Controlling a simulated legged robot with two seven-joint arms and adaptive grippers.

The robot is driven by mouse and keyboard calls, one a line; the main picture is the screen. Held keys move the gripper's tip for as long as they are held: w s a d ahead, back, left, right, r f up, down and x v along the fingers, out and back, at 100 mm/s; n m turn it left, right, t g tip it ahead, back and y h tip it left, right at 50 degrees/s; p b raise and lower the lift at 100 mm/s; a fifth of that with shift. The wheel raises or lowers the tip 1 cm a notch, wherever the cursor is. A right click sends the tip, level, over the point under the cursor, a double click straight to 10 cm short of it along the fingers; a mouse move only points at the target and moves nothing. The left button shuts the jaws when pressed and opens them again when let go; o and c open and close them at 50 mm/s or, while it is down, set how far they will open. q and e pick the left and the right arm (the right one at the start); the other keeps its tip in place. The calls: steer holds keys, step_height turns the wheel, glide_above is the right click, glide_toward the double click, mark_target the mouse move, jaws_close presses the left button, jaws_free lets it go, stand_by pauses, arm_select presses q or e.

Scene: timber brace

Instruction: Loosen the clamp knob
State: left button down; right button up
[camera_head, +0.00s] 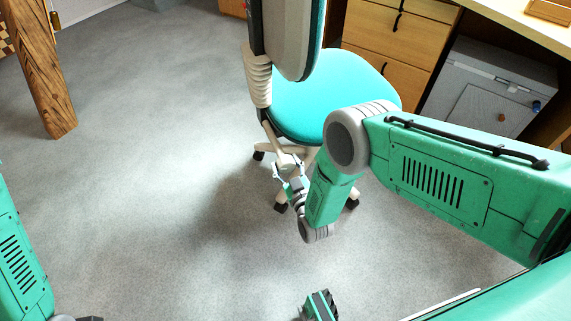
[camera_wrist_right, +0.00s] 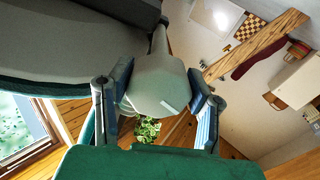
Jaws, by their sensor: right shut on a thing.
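My right gripper (camera_head: 287,176) is low beside the teal office chair (camera_head: 300,105), at a pale knob-like part (camera_head: 287,161) below the seat. In the right wrist view, the fingers of this gripper (camera_wrist_right: 158,95) are on both sides of that pale grey, rounded part (camera_wrist_right: 160,78), shut on it. I cannot tell for certain whether this is the clamp knob. A brown timber post (camera_head: 40,70) stands at the upper left, and a timber (camera_wrist_right: 258,45) also shows in the right wrist view.
The chair's castors (camera_head: 281,207) are close to my right gripper. A wooden drawer unit (camera_head: 395,40) and a grey cabinet (camera_head: 480,95) stand under the desk (camera_head: 510,22) at the upper right. The grey carpet (camera_head: 150,140) is clear left of the chair.

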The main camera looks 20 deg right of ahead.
steer(key=shift+s+a+f+n, duration=0.1)
steer(key=shift+s+f+n, duration=0.15)
steer(key=shift+n, duration=0.15)
steer(key=o, duration=1.2)
steer(key=shift+w, duration=0.1)
steer(key=shift+c, duration=0.2)
steer(key=shift+r, duration=0.1)
steer(key=s, duration=1.1)
steer(key=shift+s+d, duration=0.4)
